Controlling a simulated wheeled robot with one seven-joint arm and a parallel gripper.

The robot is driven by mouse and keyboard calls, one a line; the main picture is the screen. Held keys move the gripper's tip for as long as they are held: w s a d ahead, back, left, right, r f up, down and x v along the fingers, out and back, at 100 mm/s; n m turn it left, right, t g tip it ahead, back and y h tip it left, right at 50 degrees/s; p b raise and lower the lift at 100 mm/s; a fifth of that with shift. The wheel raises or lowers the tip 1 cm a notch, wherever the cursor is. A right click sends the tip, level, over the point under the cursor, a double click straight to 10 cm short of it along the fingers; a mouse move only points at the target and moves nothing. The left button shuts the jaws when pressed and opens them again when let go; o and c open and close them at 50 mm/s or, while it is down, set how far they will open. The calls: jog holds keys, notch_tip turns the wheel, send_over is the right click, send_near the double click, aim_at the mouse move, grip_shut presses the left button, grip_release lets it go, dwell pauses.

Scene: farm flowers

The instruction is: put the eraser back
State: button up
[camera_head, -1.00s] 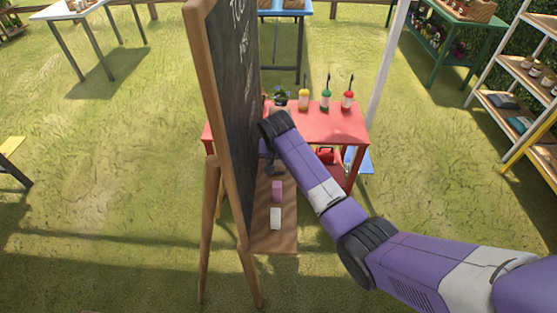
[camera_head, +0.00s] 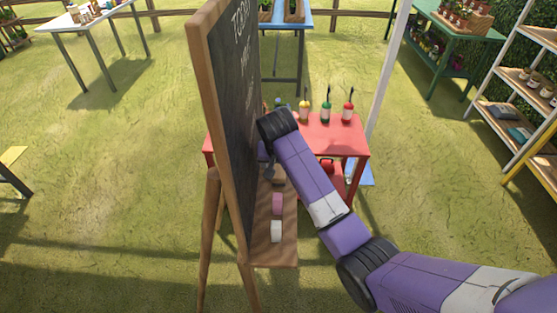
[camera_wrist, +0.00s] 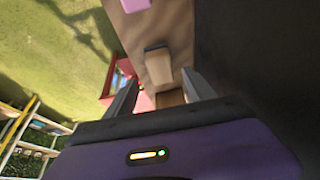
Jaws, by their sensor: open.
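A block that looks like the eraser (camera_wrist: 158,66), beige with a dark end, sits on the brown ledge (camera_wrist: 173,30) in the wrist view. It lies between and just beyond the fingertips of my gripper (camera_wrist: 160,80), which is open, with no visible hold on it. In the head view my gripper (camera_head: 269,172) is over the far part of the chalkboard's ledge (camera_head: 283,256), close to the board face. A small dark shape beside it there may be the eraser, mostly hidden by my arm. The chalkboard (camera_head: 230,110) stands upright on a wooden easel.
A pink block (camera_head: 277,204) and a white block (camera_head: 276,231) lie on the near part of the ledge. A red table (camera_head: 335,138) with several bottles stands behind. Grass is open to the left.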

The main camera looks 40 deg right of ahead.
jog(key=v, duration=0.5)
jog(key=shift+r, duration=0.15)
dwell(0.4)
